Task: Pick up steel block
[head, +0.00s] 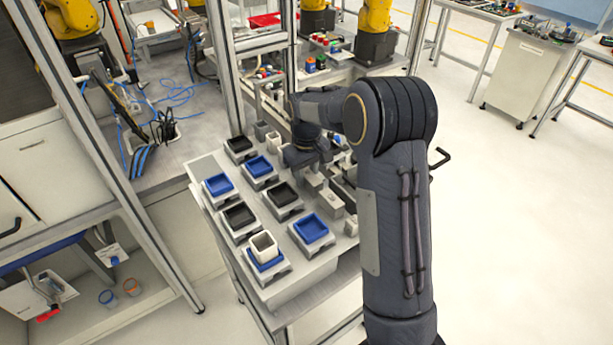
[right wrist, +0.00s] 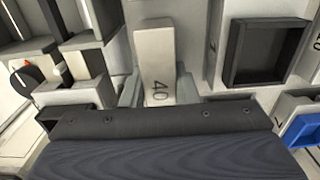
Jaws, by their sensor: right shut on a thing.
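In the head view my right gripper (head: 308,158) points down over the back right part of the table, among several grey blocks. My arm and the gripper body hide part of that area, so I cannot tell there which block is held. My left gripper is in neither view.
The table (head: 290,292) carries several scales with blue trays (head: 311,229) and black trays (head: 239,215). A white container (head: 263,246) sits on the nearest blue tray. A black tray (right wrist: 264,52) lies right of the block in the wrist view. Metal frame posts stand behind.

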